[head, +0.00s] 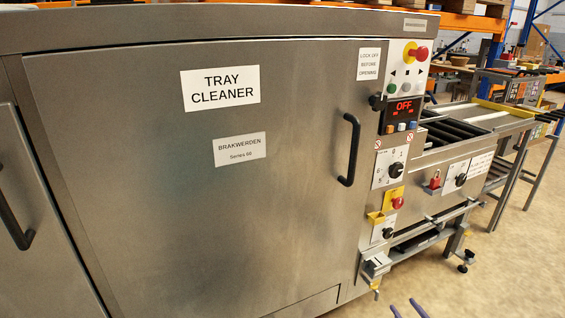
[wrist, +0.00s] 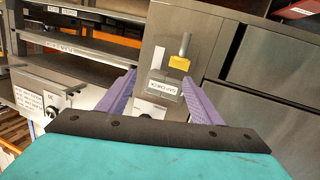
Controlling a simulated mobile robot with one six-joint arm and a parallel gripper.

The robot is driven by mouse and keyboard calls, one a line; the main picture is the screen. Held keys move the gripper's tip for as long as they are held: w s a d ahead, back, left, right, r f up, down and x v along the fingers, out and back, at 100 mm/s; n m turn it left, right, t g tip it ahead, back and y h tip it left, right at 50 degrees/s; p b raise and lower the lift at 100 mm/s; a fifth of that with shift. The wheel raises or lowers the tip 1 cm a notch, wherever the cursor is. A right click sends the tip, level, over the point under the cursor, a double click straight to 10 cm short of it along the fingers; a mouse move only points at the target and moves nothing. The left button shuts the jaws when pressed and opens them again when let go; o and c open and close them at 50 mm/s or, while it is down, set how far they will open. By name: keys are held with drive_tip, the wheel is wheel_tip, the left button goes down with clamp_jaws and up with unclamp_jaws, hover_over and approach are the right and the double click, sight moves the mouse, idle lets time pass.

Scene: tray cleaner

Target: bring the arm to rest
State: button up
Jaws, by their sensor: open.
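My gripper (wrist: 159,78) shows in the wrist view with its two purple fingers spread wide. Nothing is held between them. The purple fingertips also show at the bottom edge of the head view (head: 406,308), low in front of the tray cleaner (head: 290,200). The rest of my arm is out of the head view. Beyond the fingers in the wrist view is a grey panel with a labelled block (wrist: 163,84) and a yellow piece (wrist: 179,63) with a metal stem. I cannot tell how far the fingertips are from them.
The tray cleaner's door is shut, with a black handle (head: 349,150). Its display (head: 404,107) reads OFF. A red padlock (head: 434,181) hangs on the side panel. A roller conveyor (head: 460,130) extends at the right. The floor (head: 520,250) at the lower right is clear.

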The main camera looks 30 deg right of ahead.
drive_tip(key=w+a+m+g+h+p, duration=0.2)
drive_tip(key=w+a+g+h+p, duration=0.15)
drive_tip(key=w+a+g, duration=0.6)
drive_tip(key=w+a+f+g+y+p, duration=0.1)
drive_tip(key=a+f+p, duration=0.1)
drive_tip(key=a, duration=0.6)
drive_tip(key=a+f+g+y+p, duration=0.1)
drive_tip(key=a+f+p, duration=0.15)
drive_tip(key=a, duration=0.45)
drive_tip(key=s+a+r+n+g+y+p, duration=0.1)
drive_tip(key=s+a+r+g+p, duration=0.1)
drive_tip(key=s+a, duration=0.5)
drive_tip(key=s+a+r+n+g+y+p, duration=0.1)
drive_tip(key=s+a+g, duration=0.4)
drive_tip(key=a, duration=1)
drive_tip(key=s+a+r+n+g+y+p, duration=0.1)
drive_tip(key=s+a+r+g+y+p, duration=0.2)
drive_tip(key=s+a, duration=0.6)
wheel_tip(320, 180, up, 2)
drive_tip(key=a, duration=0.3)
drive_tip(key=shift+s+r+n, duration=0.2)
drive_tip(key=shift+s+n, duration=0.2)
drive_tip(key=shift+y, duration=0.25)
drive_tip(key=c, duration=0.7)
